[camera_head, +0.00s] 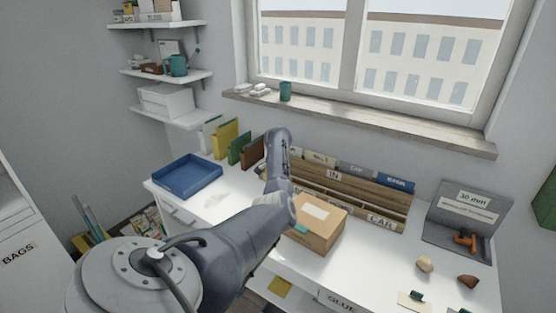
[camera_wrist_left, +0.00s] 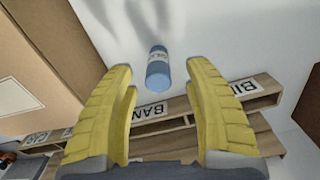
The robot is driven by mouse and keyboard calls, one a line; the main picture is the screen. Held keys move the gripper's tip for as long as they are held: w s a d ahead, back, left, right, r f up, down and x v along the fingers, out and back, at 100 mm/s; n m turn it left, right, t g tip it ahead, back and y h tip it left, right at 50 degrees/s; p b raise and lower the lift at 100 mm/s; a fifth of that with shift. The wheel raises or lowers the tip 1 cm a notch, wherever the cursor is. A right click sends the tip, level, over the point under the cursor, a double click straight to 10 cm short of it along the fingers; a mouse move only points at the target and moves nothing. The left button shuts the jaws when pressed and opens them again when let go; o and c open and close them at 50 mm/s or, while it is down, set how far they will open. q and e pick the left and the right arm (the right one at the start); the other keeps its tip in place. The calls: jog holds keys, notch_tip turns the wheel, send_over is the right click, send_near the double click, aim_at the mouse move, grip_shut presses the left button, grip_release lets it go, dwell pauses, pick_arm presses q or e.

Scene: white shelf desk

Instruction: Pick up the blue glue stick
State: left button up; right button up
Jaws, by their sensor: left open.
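The blue glue stick (camera_wrist_left: 158,72) shows in the left wrist view, with a white label on its side. It is on the white desk surface, beyond my yellow fingers and lined up with the gap between them. I cannot tell whether it stands or lies. My left gripper (camera_wrist_left: 161,70) is open and empty, with a finger on each side of that gap. In the head view my left arm reaches over the desk and hides the glue stick and the gripper. My right gripper is in no view.
A cardboard box (camera_head: 320,224) stands right of my left arm and also shows in the left wrist view (camera_wrist_left: 45,75). A wooden labelled organizer (camera_head: 370,199) stands behind it. A blue tray (camera_head: 187,176) lies at left. Small items lie at right.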

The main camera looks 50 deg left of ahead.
pick_arm(q)
jog(key=shift+d+f, duration=0.1)
jog(key=shift+f, duration=1.85)
jog(key=shift+o, duration=0.2)
grip_shut()
